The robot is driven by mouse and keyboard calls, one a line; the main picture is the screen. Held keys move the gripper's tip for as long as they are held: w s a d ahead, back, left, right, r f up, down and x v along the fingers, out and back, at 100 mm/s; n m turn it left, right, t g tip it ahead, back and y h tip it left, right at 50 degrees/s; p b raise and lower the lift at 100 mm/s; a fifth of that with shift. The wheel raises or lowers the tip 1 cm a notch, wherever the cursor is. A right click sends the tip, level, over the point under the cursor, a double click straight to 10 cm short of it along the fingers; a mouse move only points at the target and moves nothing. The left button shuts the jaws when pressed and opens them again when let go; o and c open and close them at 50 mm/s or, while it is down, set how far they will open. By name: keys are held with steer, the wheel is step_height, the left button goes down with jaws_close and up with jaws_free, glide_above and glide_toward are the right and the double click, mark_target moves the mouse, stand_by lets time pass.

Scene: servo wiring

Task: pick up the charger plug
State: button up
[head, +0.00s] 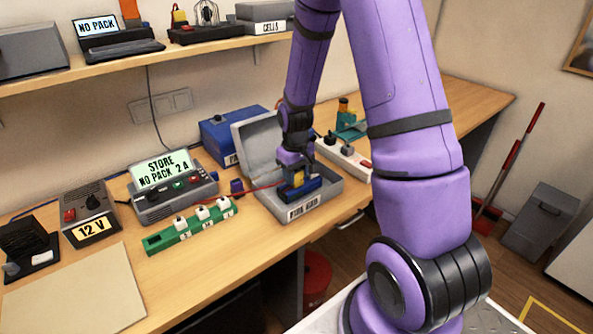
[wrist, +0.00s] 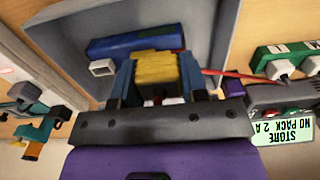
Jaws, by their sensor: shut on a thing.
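A blue pack (head: 302,190) lies in the case (head: 328,201) right below the gripper. A white connector (wrist: 102,68) shows beside the pack. Whether plug and pack touch is hidden.
The charger (head: 172,192) reads "STORE NO PACK 2 A". A green strip with white connectors (head: 190,226) lies in front of it. The case lid (head: 258,135) stands open behind. A blue box (head: 225,130) and white power strip (head: 345,155) are close. A pale mat (head: 75,290) is clear.

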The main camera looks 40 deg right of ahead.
steer(key=s+a+r, duration=0.1)
steer(key=s+a, duration=0.6)
steer(key=s, duration=0.2)
steer(key=shift+s+a, duration=0.15)
steer(key=shift+a, duration=0.15)
